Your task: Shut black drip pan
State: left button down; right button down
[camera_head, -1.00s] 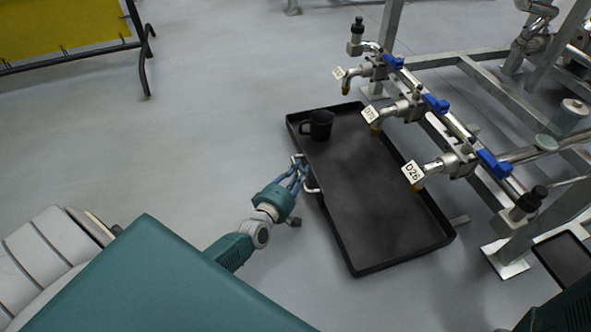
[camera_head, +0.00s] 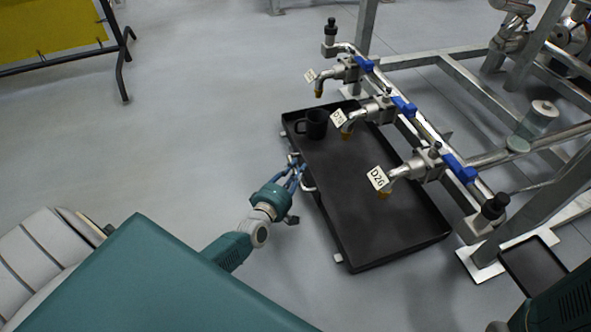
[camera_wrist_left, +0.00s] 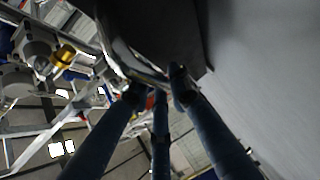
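The black drip pan (camera_head: 365,190) is a long shallow tray low beside the metal skid frame. Its far right side lies under the taps, and its near left side sticks out from the frame. A pale metal handle (camera_head: 309,187) is on its left side. My left gripper (camera_head: 297,171) is at this handle, its blue fingers covering the handle's middle. In the left wrist view the fingertips (camera_wrist_left: 158,90) come together at the shiny curved handle (camera_wrist_left: 128,62) and appear closed on it. My right gripper is out of view.
A black mug (camera_head: 312,124) stands in the pan's far left corner. Several taps with blue levers, one tagged D26 (camera_head: 378,179), hang over the pan. A smaller black tray (camera_head: 535,268) is at lower right. Floor left of the pan is clear up to a yellow panel (camera_head: 50,25).

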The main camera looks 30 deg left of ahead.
pick_arm(q)
jog(key=c, duration=1.6)
grip_release()
jog(key=shift+w+d, duration=0.25)
jog(key=shift+d, duration=0.15)
jog(key=shift+o, duration=0.2)
jog(key=shift+s+a, duration=0.1)
jog(key=shift+a, duration=0.05)
jog(key=s+d+r, duration=0.1)
jog(key=s, duration=1)
jog(key=shift+s+r, duration=0.3)
jog(key=shift+r, duration=0.1)
jog(key=shift+s, duration=0.1)
